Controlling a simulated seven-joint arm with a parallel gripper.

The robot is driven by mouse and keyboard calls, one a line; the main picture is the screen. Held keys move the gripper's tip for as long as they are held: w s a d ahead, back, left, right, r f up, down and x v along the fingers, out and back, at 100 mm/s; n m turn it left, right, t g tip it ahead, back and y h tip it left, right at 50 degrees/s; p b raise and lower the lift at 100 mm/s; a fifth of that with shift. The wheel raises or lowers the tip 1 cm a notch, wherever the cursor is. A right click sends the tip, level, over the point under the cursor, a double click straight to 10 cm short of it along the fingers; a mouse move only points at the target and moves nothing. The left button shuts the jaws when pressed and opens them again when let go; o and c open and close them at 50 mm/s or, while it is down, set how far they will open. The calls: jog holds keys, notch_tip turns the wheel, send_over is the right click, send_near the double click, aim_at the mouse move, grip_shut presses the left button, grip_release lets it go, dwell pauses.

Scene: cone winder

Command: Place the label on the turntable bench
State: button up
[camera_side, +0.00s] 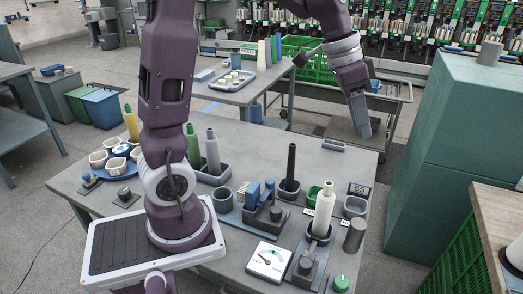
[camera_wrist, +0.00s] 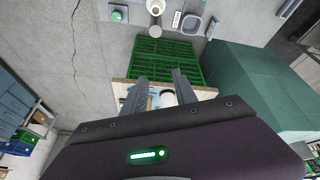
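The blue turntable (camera_side: 121,166) with white cups stands at the left end of the grey bench (camera_side: 254,139) in the side view. Small white tag-like labels lie by the white cone at the bench's right; one label (camera_side: 338,212) is beside the grey tray, and it also shows at the top of the wrist view (camera_wrist: 177,19). I cannot tell which one is the task's label. My gripper (camera_side: 365,132) is raised past the bench's right far corner, pointing down, away from the labels. In the wrist view its two fingers (camera_wrist: 159,77) are apart with nothing seen between them but background.
The white cone (camera_side: 323,211), black cone (camera_side: 291,163), dial gauge (camera_side: 269,261) and grey cylinder (camera_side: 355,235) crowd the bench's right part. A teal cabinet (camera_side: 450,150) and green crate (camera_side: 455,260) stand right of it. The bench's far middle is fairly clear.

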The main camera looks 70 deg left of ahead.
jog(key=s+d+n+t+y, duration=0.1)
jog(key=s+d+n, duration=0.1)
jog(key=s, duration=1)
jog(key=s+d+n+t+y, duration=0.1)
jog(key=s+d+n, duration=0.1)
jog(key=s, duration=1)
jog(key=shift+d+r+n+y, duration=0.15)
jog(key=shift+r+n+y, duration=0.15)
jog(key=shift+r, duration=0.05)
